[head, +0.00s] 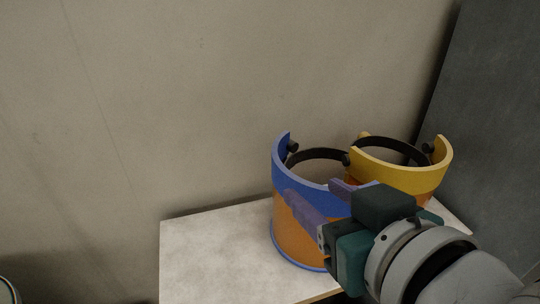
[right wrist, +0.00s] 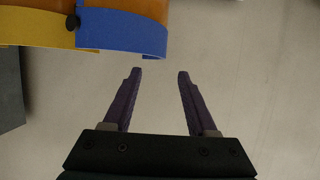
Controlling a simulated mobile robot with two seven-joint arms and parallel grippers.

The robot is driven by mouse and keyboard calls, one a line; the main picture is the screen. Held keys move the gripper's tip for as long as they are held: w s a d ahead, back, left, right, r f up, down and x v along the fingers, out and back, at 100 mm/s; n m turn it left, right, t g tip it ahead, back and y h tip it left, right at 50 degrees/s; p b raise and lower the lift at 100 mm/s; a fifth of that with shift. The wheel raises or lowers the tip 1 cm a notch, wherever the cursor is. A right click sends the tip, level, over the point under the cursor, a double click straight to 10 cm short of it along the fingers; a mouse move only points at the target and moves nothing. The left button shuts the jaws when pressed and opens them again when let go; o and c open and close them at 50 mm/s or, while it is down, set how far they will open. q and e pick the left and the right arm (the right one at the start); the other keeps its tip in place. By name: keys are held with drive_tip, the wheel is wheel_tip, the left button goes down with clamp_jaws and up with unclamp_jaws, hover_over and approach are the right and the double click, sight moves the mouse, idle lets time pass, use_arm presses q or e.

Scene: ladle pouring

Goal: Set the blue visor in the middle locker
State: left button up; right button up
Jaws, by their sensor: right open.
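The blue visor (head: 282,178) stands on a pale tabletop, with a blue brow band, an orange shield and a dark headband. In the right wrist view the blue visor (right wrist: 122,38) shows at the top left, just beyond the fingertips. My right gripper (head: 312,190) has purple fingers and is open. In the head view it overlaps the right part of the blue visor. In the right wrist view the gripper (right wrist: 160,71) has nothing between its fingers. Whether it touches the visor I cannot tell. My left gripper and the locker are not in view.
A yellow visor (head: 440,165) with an orange shield stands close to the right of the blue one. The pale tabletop (head: 205,255) is bare at the left. A plain wall (head: 180,100) rises behind, and a dark grey panel (head: 490,130) stands at the right.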

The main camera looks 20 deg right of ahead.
sight(294, 178)
drive_tip(key=shift+p+x, duration=0.6)
drive_tip(key=shift+x, duration=3.7)
drive_tip(key=shift+c, duration=0.2)
clamp_jaws()
drive_tip(key=shift+s+f, duration=0.1)
drive_tip(key=shift+f, duration=0.1)
